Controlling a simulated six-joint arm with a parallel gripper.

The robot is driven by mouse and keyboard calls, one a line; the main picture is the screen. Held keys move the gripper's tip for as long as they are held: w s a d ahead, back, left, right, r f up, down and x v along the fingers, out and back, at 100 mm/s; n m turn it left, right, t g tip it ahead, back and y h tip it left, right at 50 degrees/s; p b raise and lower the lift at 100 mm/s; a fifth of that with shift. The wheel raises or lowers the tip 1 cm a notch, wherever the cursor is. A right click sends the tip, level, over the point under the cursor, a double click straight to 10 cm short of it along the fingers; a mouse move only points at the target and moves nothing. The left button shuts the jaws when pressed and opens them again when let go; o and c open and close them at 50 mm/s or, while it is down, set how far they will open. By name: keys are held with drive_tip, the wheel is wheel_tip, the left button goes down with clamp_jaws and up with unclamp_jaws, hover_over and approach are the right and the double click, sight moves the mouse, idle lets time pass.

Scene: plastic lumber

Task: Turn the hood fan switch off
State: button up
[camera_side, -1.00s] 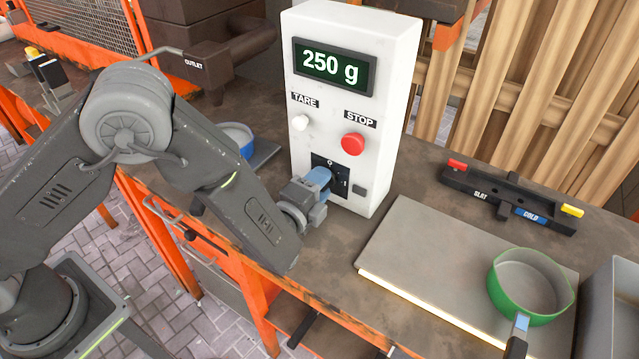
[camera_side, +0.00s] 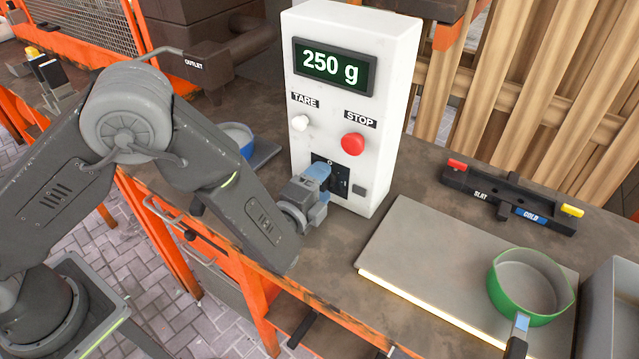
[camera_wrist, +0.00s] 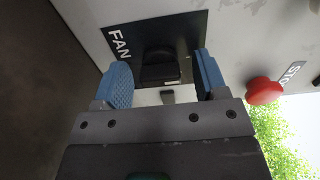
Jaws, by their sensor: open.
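The fan switch (camera_wrist: 160,66) is a black knob on a black plate labelled FAN (camera_wrist: 120,42), on the front of a white control box (camera_side: 345,110). In the side view the plate (camera_side: 342,182) shows low on the box, and the knob is mostly hidden behind my gripper. My gripper (camera_side: 318,180) is open at the plate. In the wrist view its two blue fingers (camera_wrist: 162,80) stand on either side of the knob, with a visible gap to each side. I cannot tell which setting the knob is at.
A red STOP button (camera_side: 352,144) and a white TARE button (camera_side: 299,122) sit above the plate. A green pan (camera_side: 530,287) stands on a grey board (camera_side: 430,270) to the right. A black bar with coloured ends (camera_side: 510,197) lies behind it. A blue-rimmed bowl (camera_side: 238,137) is left of the box.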

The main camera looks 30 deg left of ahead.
drive_tip(key=s, duration=1.3)
drive_tip(key=shift+s, duration=0.4)
drive_tip(key=s+a+r+n+g+y, duration=0.3)
drive_tip(key=a+r+n+g+y, duration=0.25)
drive_tip(key=a, duration=0.45)
drive_tip(key=s+a+r+n+g+y, duration=0.35)
drive_tip(key=a+n+g+y, duration=0.3)
drive_tip(key=a, duration=0.25)
drive_tip(key=s+a+r+n+g+h, duration=0.1)
drive_tip(key=s+r+n+g+h, duration=0.2)
drive_tip(key=s+n+g+h, duration=0.15)
drive_tip(key=s+d+r+n+t+h, duration=0.1)
drive_tip(key=d+r+t+h, duration=0.3)
drive_tip(key=r+h, duration=0.3)
drive_tip(key=shift+s+d+r, duration=0.15)
drive_tip(key=shift+s+r, duration=0.15)
drive_tip(key=shift+r, duration=0.1)
